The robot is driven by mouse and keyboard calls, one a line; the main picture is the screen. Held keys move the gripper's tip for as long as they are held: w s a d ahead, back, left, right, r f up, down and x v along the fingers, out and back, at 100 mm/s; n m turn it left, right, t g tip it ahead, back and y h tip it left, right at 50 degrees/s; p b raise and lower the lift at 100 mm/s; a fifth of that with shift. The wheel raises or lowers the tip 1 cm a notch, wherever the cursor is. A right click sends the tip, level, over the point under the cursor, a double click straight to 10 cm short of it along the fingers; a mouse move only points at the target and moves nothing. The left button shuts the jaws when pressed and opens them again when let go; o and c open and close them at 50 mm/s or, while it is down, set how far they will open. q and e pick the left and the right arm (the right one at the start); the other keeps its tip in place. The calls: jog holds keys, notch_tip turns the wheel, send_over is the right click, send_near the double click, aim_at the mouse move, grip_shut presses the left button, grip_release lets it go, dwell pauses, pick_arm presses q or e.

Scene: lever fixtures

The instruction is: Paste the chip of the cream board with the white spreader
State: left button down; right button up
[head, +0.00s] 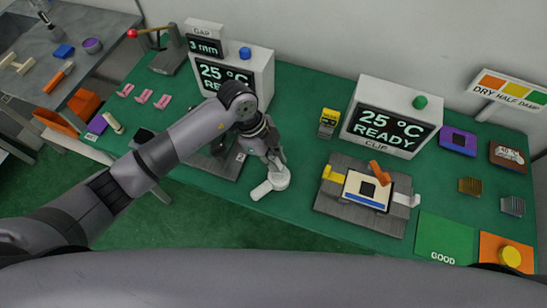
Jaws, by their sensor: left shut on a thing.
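The cream board (353,188) lies in a grey fixture (332,208) right of centre. A dark square chip (368,190) is at its middle, and a blue strip runs along its near edge. An orange lever (378,172) reaches over the board's far edge, close to the chip. My left gripper (277,164) is shut on a white thing (263,190), which looks like the white spreader, with a rounded part under the fingers and a flat end pointing to the near left. It is left of the fixture, low over the green table; contact cannot be told. My right gripper is not in view.
Two white display boxes (393,144) (262,68) stand at the back. A yellow-topped block (328,122) stands between them. A green GOOD mat (446,238) and an orange mat (488,248) lie at right. Bare green table (300,180) separates gripper and fixture.

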aim_at(273, 159)
pick_arm(q)
jog(key=shift+f, duration=0.35)
jog(key=shift+s+f, duration=0.1)
dwell(1.1)
dwell(0.4)
notch_tip(273, 159, up, 7)
jog(key=p, duration=0.7)
dwell(0.8)
